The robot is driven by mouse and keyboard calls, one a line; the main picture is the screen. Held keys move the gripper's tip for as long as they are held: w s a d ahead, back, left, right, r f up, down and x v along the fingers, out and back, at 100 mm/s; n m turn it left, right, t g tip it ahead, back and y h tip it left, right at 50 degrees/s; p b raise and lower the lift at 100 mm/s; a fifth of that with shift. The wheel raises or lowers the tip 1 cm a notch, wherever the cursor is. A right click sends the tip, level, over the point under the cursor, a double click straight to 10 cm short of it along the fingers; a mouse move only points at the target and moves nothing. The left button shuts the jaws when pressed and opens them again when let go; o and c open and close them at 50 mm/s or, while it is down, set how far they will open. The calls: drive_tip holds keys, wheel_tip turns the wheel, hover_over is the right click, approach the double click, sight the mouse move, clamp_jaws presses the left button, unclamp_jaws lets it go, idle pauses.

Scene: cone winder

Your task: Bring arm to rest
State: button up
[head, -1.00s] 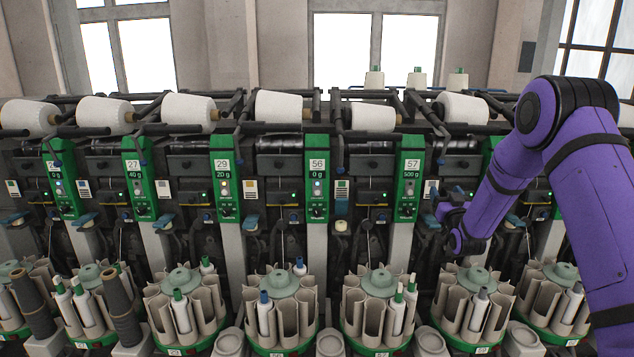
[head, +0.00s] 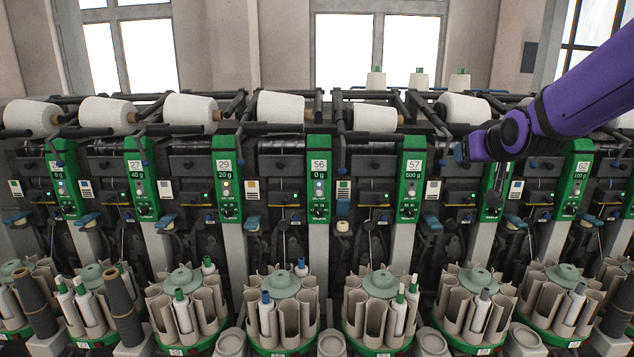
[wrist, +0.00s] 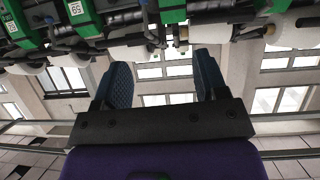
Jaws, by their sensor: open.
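My purple arm (head: 585,85) reaches in from the upper right of the head view. My gripper (head: 462,152) is at its end, in front of the winder near the green panel right of panel 57. In the wrist view my gripper (wrist: 162,85) shows two dark blue textured fingers set wide apart, with nothing between them. Windows and the wall show through the gap. The gripper touches no package that I can see.
The winder's green panels, such as panel 57 (head: 411,180), stand in a row. White yarn cones (head: 375,118) lie along the top. Round bobbin magazines (head: 380,300) line the bottom front. Three white cones (head: 418,80) stand on top at the back.

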drive_tip(key=s+a+f+g, duration=0.1)
drive_tip(key=s+g, duration=0.2)
drive_tip(key=s, duration=1.4)
drive_tip(key=s+a+f+g, duration=0.1)
drive_tip(key=s+g, duration=0.3)
drive_tip(key=s, duration=1.2)
drive_tip(key=shift+s+a+f+g+y, duration=0.2)
drive_tip(key=shift+s+a+g+y, duration=0.15)
drive_tip(key=shift+a, duration=0.25)
